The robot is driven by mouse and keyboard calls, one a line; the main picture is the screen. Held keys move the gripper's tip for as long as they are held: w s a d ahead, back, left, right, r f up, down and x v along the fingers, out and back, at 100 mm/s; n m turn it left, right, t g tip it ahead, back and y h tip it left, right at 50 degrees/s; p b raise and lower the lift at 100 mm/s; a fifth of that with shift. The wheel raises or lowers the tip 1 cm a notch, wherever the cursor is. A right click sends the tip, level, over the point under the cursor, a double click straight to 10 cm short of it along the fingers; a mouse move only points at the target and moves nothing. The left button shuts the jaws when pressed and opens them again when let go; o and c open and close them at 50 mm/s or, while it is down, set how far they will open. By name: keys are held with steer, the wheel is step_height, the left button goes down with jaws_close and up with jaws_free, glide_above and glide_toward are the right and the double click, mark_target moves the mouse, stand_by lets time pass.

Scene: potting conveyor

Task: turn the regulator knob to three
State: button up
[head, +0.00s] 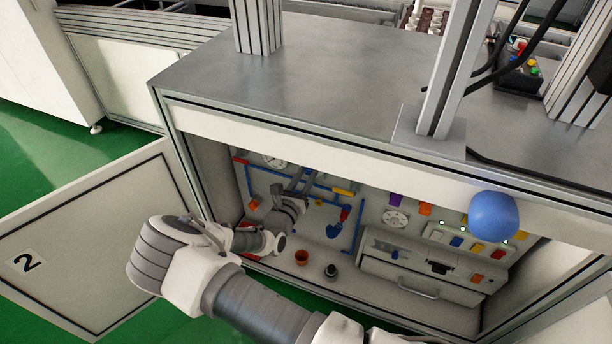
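My gripper (299,183) reaches into the open cabinet below the grey worktop, close to the panel with blue pipes (357,238). Its fingers are small and dark here, so I cannot tell whether they are apart or touching anything. A round white dial (396,218) with dark marks sits on the back panel, right of the gripper. A white gauge (274,161) shows at the upper left of the pipes. A blue handle-like part (334,230) with red above it sits right of the gripper. I cannot pick out the regulator knob for certain; my arm hides part of the panel.
A cabinet door (95,235) marked 2 stands open at left. A drawer (420,282) with a handle is at lower right.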

jaws_close()
steer(key=shift+r+m+p, duration=0.1)
steer(key=shift+m+p, duration=0.3)
steer(key=shift+p, duration=0.1)
steer(key=shift+m+p, duration=0.6)
steer(key=shift+p, duration=0.05)
steer(key=m+p, duration=0.3)
steer(key=m, duration=0.1)
steer(key=m+p, duration=0.3)
steer(key=m, duration=0.2)
steer(key=shift+s+d+m, duration=0.1)
steer(key=shift+m, duration=0.3)
steer(key=m+p, duration=0.1)
steer(key=m, duration=0.2)
steer(key=m+p, duration=0.1)
steer(key=m, duration=0.1)
steer(key=shift+f+m, duration=0.2)
steer(key=shift+m, duration=0.2)
